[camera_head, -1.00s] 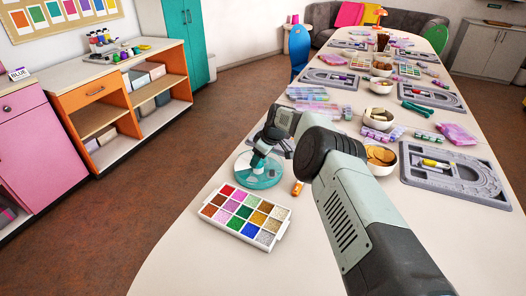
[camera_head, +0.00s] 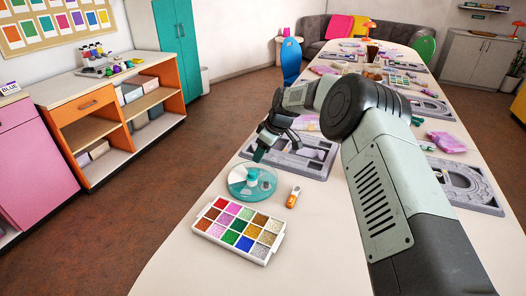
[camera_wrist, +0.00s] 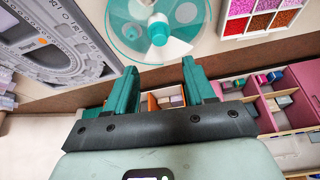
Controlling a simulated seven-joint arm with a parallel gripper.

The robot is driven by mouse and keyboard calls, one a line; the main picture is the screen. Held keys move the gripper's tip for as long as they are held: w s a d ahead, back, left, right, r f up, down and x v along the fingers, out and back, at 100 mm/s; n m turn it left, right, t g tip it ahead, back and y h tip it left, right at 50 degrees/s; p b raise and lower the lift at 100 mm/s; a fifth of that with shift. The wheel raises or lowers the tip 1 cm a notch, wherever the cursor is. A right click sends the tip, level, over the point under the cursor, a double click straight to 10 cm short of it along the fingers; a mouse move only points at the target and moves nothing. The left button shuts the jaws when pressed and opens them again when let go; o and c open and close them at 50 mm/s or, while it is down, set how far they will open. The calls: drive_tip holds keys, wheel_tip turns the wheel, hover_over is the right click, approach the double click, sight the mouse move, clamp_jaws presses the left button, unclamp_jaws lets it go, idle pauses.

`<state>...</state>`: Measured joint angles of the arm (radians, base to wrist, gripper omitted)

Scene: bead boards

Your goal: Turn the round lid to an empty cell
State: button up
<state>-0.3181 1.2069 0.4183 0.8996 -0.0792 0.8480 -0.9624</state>
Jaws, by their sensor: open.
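The round lid (camera_head: 252,189) is a see-through teal disc on the near part of the table. It also shows at the top of the wrist view (camera_wrist: 128,38). A small teal knob (camera_wrist: 158,33) stands up from it, and pale wedge-shaped areas show around the knob. The contents of the cells under it are too unclear to tell. My gripper (camera_head: 261,153) is above the lid, towards its far side, and apart from it. In the wrist view its two teal fingers (camera_wrist: 160,76) are spread with nothing between them.
A white tray of coloured beads (camera_head: 240,229) sits just in front of the lid. A small orange-and-white bottle (camera_head: 294,194) lies to its right. A grey bead board (camera_head: 312,165) lies behind, another board (camera_head: 464,183) to the right. The table's left edge is close to the lid.

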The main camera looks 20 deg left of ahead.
drive_tip(key=n+t+h, duration=0.4)
drive_tip(key=n+h, duration=0.1)
drive_tip(key=n, duration=1.3)
approach(251, 172)
drive_tip(key=x, duration=0.8)
drive_tip(key=shift+w+d+f, duration=0.1)
drive_tip(key=shift+f, duration=0.1)
clamp_jaws()
